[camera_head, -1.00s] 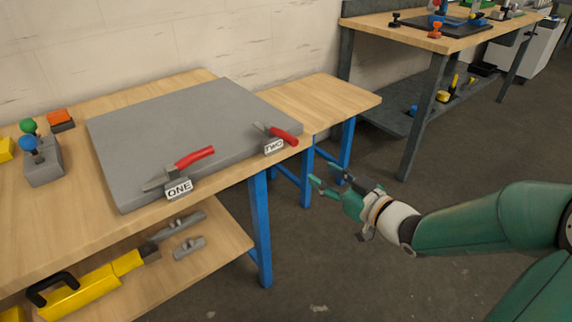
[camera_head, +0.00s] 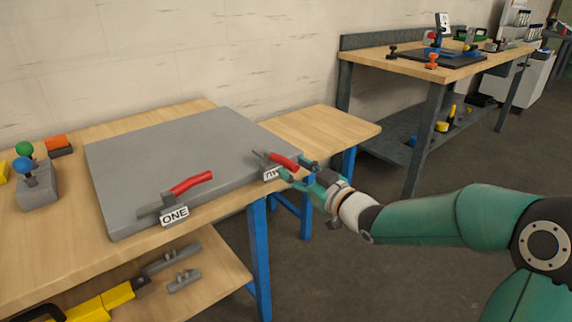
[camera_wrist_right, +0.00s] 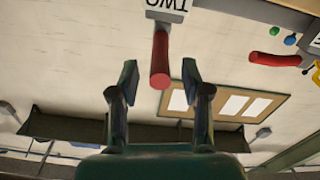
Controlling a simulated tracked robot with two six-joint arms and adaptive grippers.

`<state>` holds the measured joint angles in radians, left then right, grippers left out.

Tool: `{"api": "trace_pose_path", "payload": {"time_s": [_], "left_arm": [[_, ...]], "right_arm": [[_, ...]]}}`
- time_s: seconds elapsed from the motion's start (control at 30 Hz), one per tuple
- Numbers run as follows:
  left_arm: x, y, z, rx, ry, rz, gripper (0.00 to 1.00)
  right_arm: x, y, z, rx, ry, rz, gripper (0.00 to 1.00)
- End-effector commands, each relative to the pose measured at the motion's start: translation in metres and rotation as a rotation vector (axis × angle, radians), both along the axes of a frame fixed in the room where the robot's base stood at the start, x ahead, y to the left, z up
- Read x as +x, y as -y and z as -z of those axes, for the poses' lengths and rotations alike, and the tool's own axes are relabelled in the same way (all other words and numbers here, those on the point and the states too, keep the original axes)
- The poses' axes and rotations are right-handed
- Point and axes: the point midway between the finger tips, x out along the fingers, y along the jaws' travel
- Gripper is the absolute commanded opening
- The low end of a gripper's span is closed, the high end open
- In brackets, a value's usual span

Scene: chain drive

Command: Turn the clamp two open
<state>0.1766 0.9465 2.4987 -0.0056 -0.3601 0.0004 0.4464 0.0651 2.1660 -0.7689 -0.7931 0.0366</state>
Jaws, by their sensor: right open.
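Clamp two, with a red handle (camera_head: 284,162), sits at the right front corner of the grey plate (camera_head: 180,150). Its TWO label (camera_head: 271,174) is partly covered by my right gripper. My right gripper (camera_head: 299,170) is open, its fingertips at the handle's right end in the head view. In the right wrist view the red handle (camera_wrist_right: 160,62) points into the gap between the two open fingers (camera_wrist_right: 148,84), and I see no grip on it. Clamp one, with a red handle (camera_head: 192,183) and a ONE label (camera_head: 174,215), stands to the left on the same plate. My left gripper is not in view.
The plate lies on a wooden bench (camera_head: 50,225) with blue legs. A grey box with green and blue knobs (camera_head: 37,188) and an orange block (camera_head: 59,146) stand at the left. A second bench (camera_head: 400,50) stands at the back right.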

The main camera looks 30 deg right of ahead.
Motion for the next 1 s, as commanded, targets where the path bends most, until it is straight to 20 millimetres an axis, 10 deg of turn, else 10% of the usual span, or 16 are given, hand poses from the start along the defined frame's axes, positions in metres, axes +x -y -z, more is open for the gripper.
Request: {"api": "trace_pose_path", "payload": {"time_s": [0.63,0.9,1.0], "left_arm": [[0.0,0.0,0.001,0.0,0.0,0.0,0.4],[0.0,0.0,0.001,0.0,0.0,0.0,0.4],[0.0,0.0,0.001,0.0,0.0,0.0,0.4]], "right_arm": [[0.038,-0.004,0.0,0.0,0.0,-0.001,0.47],[0.038,-0.004,0.0,0.0,0.0,-0.001,0.02],[0.038,-0.004,0.0,0.0,0.0,-0.002,0.0]]}}
